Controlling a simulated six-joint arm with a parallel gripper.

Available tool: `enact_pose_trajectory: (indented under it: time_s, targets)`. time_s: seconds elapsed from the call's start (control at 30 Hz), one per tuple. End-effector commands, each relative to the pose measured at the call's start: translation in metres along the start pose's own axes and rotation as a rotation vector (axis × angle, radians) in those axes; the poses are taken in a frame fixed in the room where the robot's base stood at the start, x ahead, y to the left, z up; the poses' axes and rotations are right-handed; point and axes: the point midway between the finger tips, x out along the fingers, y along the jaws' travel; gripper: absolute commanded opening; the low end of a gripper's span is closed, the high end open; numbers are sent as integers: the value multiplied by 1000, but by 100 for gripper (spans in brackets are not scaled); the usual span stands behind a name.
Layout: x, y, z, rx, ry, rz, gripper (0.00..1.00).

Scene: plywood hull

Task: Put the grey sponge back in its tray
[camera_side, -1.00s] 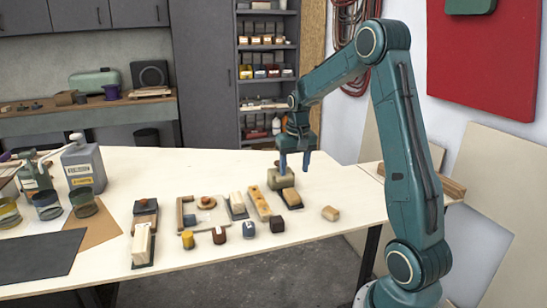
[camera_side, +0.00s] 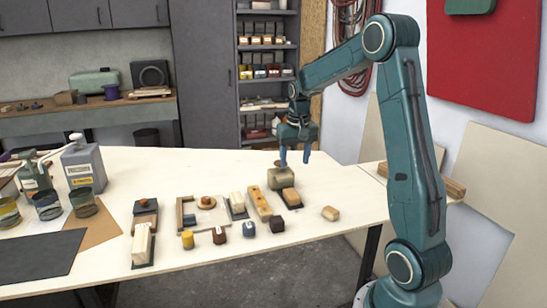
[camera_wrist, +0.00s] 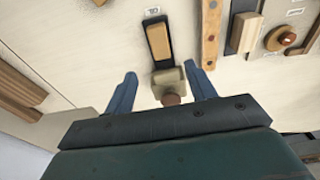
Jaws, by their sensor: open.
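A grey-beige block (camera_side: 281,179), the likeliest grey sponge, rests on the tabletop; it also shows in the wrist view (camera_wrist: 168,80). A brown round piece (camera_wrist: 172,99) is close to it and is partly hidden in the side view. My gripper (camera_side: 295,156) is open and empty, above the block in the side view. In the wrist view the block appears between the two spread fingers (camera_wrist: 162,88). A dark tray (camera_side: 297,207) beside the block holds a tan block (camera_side: 291,197). I cannot tell which tray is the sponge's.
A loose wooden block (camera_side: 330,214) lies to the right. Small coloured pieces line the front.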

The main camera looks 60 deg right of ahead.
Motion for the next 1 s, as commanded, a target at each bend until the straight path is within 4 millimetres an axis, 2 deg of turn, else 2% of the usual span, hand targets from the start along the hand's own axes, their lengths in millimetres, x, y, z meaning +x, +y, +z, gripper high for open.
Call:
enact_pose_trajectory:
  time_s: [0.17, 0.37, 0.5, 0.7, 1.0]
  targets:
    - [-14, -14, 12, -39, 20, -7, 55]
    - [-45, -42, 45, -130, 64, -26, 55]
    - [-69, -62, 78, -213, 104, -46, 55]
    - [-95, -83, 130, -334, 160, -79, 55]
    - [-118, -94, 209, -511, 242, -138, 55]
